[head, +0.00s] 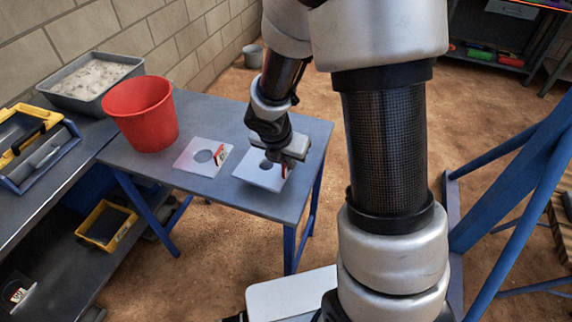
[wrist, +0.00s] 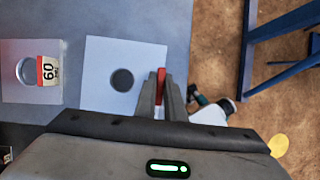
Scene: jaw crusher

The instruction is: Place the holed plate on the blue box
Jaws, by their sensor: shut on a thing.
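A pale square holed plate (head: 258,177) with a round dark hole is at the right part of the grey-blue table (head: 236,120). My gripper (head: 287,167) is at its right edge, shut on its upright red tab. The wrist view shows this plate (wrist: 110,58) and the red tab between my gripper fingers (wrist: 162,92). I cannot tell whether the plate touches the table. A second holed plate (head: 192,160) with a red and cream tag lies to its left; the tag reads "60" in the wrist view. I cannot pick out the blue box for certain; a blue-sided toolbox (head: 50,170) stands at far left.
A red bucket (head: 143,112) stands on the table's left part, beside a grey tub (head: 70,98) of pale material. A yellow-rimmed crate (head: 107,226) is on the lower shelf. Blue frame beams (head: 510,190) rise at right. The table's back right is clear.

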